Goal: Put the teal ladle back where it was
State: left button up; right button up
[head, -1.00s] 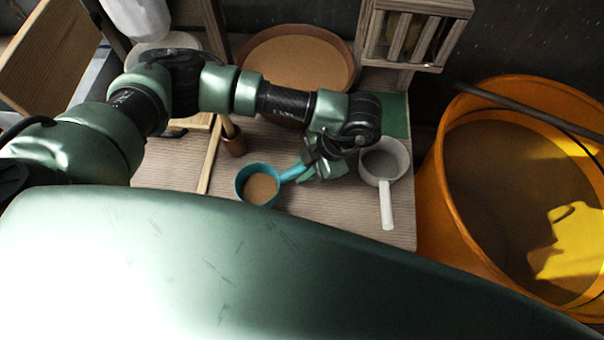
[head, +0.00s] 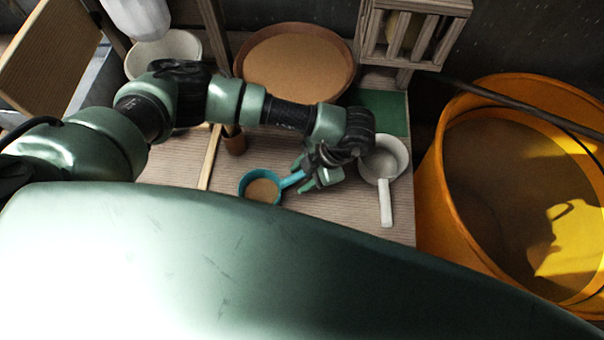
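The teal ladle (head: 246,188) lies at the middle of the wooden table in the head view, its cup holding something brown and its handle pointing right and slightly up. My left gripper (head: 302,176) is at the far end of the handle. Its two fingers look spread, one on each side of the handle, with a gap between. The end of the handle is hidden under the gripper. My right gripper is not in view.
A white ladle (head: 386,205) lies just right of my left gripper. A wide brown bowl (head: 347,62) and a pale bowl (head: 190,43) stand behind. A small brown cup (head: 236,145) is left of the ladle.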

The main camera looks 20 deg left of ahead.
pick_arm(q)
jog(key=shift+r, duration=0.1)
jog(key=shift+r, duration=0.1)
jog(key=b+v, duration=0.3)
jog(key=v, duration=0.7)
jog(key=shift+w+d+r, duration=0.15)
jog(key=shift+d+r, duration=0.05)
jog(key=shift+r, duration=0.1)
jog(key=shift+d+r, duration=0.2)
jog(key=shift+r, duration=0.35)
jog(key=shift+f, duration=0.1)
